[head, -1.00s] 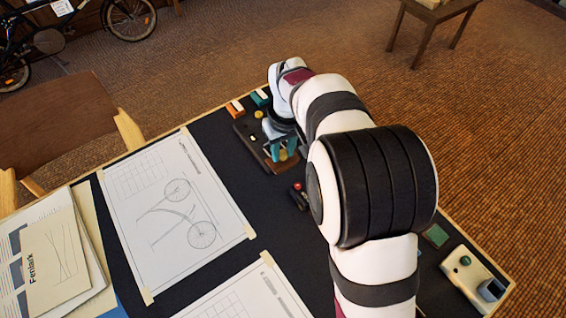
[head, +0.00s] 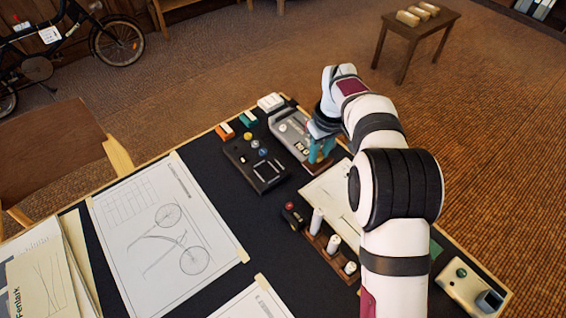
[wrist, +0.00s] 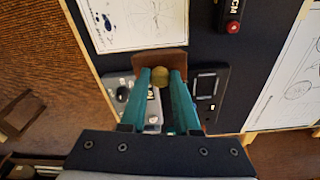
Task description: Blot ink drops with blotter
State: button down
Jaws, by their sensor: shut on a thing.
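My gripper (head: 322,148) is shut on the blotter's round brass knob, between teal fingers that also show in the wrist view (wrist: 161,84). The blotter (head: 319,166) is a brown block, held at the near end of the grey device. In the wrist view the blotter's brown plate (wrist: 160,60) sticks out beyond the fingertips, and its underside is hidden. Dark ink drops (wrist: 108,20) lie on a white sheet (wrist: 140,30), just beyond the blotter in the wrist view. That sheet (head: 325,190) is partly behind my arm in the head view.
A black tray (head: 240,155) with an outlined rectangle lies left of the gripper. The grey device (head: 288,124) stands behind it. A red-knobbed black tool (head: 293,215) and a rack of white cylinders (head: 318,222) stand in front. A bicycle drawing (head: 125,240) covers the left.

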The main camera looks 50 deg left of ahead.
jog(key=shift+w+d+f, duration=0.8)
jog(key=shift+w+f, duration=0.3)
jog(key=shift+w, duration=0.5)
jog(key=shift+w+d+f, duration=0.75)
jog(key=shift+w+f, duration=0.35)
jog(key=shift+w, duration=0.5)
jog(key=shift+w+d+f, duration=0.8)
jog(key=shift+w+f, duration=0.3)
jog(key=shift+w, duration=0.5)
jog(key=shift+f, duration=0.7)
jog(key=shift+a, duration=1.45)
jog(key=shift+d, duration=0.1)
jog(key=shift+d, duration=2.95)
jog(key=shift+a, duration=0.1)
